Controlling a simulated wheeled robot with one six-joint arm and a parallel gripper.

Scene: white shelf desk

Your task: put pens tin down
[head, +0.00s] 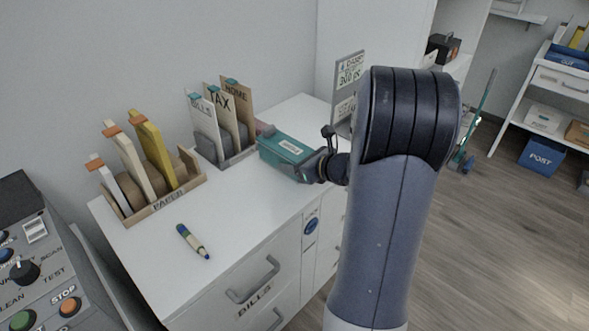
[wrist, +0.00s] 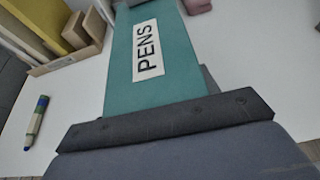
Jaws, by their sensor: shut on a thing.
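The pens tin is a teal box (head: 287,150) with a white label, over the white desk top near its front edge. The wrist view shows the tin (wrist: 180,68) close up, with the word PENS on its label. My gripper (head: 312,167) is shut on the near end of the tin, and its dark jaw (wrist: 170,118) spans that end in the wrist view. I cannot tell whether the tin's underside touches the desk (head: 165,275).
A wooden PAPER rack (head: 168,203) and a grey file holder (head: 235,158) stand along the wall, the holder close beside the tin. A marker (head: 193,241) lies at the front left. A control panel (head: 40,265) is at far left. Desk space is clear between marker and tin.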

